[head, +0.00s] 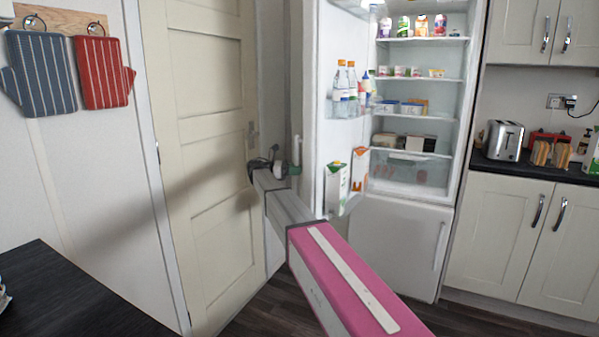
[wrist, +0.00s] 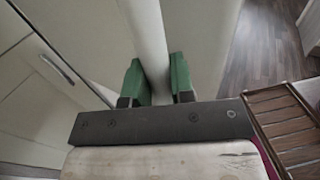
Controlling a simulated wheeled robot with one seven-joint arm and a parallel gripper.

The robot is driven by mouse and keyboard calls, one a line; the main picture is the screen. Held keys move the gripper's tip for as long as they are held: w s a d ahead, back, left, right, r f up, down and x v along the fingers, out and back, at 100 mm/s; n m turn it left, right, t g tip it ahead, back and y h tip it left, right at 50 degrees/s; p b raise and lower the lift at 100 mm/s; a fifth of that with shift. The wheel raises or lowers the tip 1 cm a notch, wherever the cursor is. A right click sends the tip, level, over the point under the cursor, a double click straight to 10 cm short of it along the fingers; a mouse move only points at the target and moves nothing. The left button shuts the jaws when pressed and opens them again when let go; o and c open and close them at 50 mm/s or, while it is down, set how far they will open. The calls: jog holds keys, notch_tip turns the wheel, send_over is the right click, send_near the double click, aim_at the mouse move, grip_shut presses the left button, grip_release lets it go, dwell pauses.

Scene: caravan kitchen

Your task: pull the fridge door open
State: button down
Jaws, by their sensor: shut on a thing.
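The fridge door (head: 318,70) stands wide open in the head view, swung out to the left, with its shelved inner side showing. Bottles (head: 345,88) and cartons (head: 338,188) sit in its racks. The white fridge handle (wrist: 147,28) is a round bar in the wrist view. My gripper (wrist: 158,82) has its green fingers on both sides of this bar, shut on it. In the head view my gripper (head: 292,160) is at the outer side of the door, and the handle is mostly hidden there.
The lit fridge interior (head: 420,58) holds food on several shelves, above a closed lower door (head: 395,240). A cream panelled door (head: 205,130) is close to the left of my gripper. A dark worktop (head: 65,295) is at the lower left. A toaster (head: 503,140) stands on the right counter.

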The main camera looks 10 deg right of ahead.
jog(key=shift+r, duration=0.2)
jog(key=c, duration=1)
grip_release()
jog(key=shift+o, duration=0.2)
jog(key=shift+a+f, duration=0.1)
jog(key=shift+a, duration=0.05)
jog(key=w+a, duration=0.1)
jog(key=a, duration=0.6)
